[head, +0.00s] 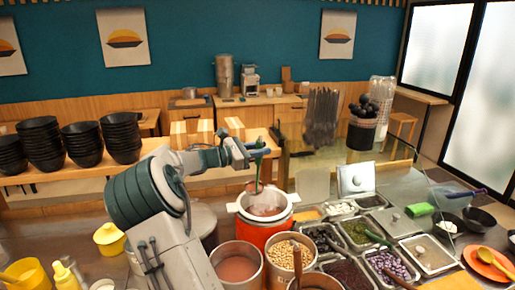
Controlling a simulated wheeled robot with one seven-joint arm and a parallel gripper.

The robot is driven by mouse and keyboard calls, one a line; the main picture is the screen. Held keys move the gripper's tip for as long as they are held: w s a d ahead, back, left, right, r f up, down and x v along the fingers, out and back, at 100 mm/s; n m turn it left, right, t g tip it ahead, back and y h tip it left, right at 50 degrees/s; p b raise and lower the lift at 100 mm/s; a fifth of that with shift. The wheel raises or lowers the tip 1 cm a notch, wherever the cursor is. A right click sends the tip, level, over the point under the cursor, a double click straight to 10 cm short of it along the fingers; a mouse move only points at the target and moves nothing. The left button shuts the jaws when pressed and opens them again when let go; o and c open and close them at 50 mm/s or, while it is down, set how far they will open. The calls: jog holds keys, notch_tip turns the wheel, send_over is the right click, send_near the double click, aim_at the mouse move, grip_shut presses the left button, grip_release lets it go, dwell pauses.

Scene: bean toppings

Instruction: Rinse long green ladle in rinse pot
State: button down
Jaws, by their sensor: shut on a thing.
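My gripper (260,151) is shut on the upper part of the long green ladle (258,174). The ladle hangs roughly upright, its lower end over or inside the mouth of an orange pot with a wide white rim (285,215). Pinkish content shows inside this pot. A steel pot of pinkish-brown liquid (237,268) stands in front of it, to the left. The picture does not show for certain which of these is the rinse pot.
A steel pot of beans (289,257) with a brown handle stands in front of the orange pot. Steel topping trays (390,265) fill the counter to the right. A glass guard (350,160) rises behind them. Stacked black bowls (120,138) stand at the back left.

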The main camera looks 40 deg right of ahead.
jog(key=shift+s+d+f+m+y+b, duration=0.15)
jog(key=shift+s+f+b, duration=0.1)
jog(key=shift+f+b, duration=0.1)
jog(key=shift+s+d+f+m+y+b, duration=0.1)
jog(key=shift+s+f+m+y+b, duration=0.1)
jog(key=shift+f+b, duration=0.15)
jog(key=s+d+f+m+t+y+b, duration=0.3)
jog(key=s+f+b, duration=0.3)
jog(key=s+f, duration=0.1)
jog(key=s+d+f+m+t+y+b, duration=0.4)
jog(key=s+f+b, duration=0.2)
jog(key=s+f, duration=0.2)
jog(key=shift+d+f+b, duration=0.2)
jog(key=shift+f+b, duration=0.15)
jog(key=shift+f, duration=0.35)
jog(key=shift+s+m, duration=0.1)
jog(key=shift+m, duration=0.15)
jog(key=shift+r, duration=0.1)
dwell(0.6)
